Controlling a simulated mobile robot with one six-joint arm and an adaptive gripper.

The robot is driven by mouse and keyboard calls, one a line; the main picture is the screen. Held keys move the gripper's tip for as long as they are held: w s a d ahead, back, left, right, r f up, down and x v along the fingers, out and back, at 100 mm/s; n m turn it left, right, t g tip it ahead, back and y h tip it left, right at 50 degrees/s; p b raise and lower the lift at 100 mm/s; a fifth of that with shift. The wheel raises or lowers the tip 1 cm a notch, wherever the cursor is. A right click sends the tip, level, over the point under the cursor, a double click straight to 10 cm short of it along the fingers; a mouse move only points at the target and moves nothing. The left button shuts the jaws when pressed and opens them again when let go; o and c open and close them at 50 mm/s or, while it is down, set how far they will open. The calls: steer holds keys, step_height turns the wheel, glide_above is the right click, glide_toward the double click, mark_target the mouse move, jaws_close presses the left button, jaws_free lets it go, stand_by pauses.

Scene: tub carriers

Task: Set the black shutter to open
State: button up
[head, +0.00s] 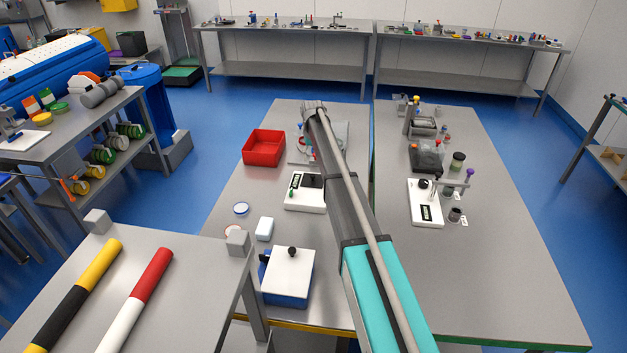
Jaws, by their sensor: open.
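A white box-like unit (305,205) stands on the near bench, just left of my arm. A second white unit (427,218) with a dark slot and a black knob stands on the right bench. My arm reaches forward over the left bench. Its far end is by a grey plate, and my gripper is hidden from this view.
A red tray (263,146) is at the left bench edge. A blue box with a white lid (289,272) and a small white block (265,228) stand nearer. The right bench's near part (495,280) is clear. A narrow gap separates the two benches.

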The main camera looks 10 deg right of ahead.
mark_target(313, 175)
steer(key=shift+f+b, duration=4.6)
steer(key=shift+f, duration=0.3)
jaws_close()
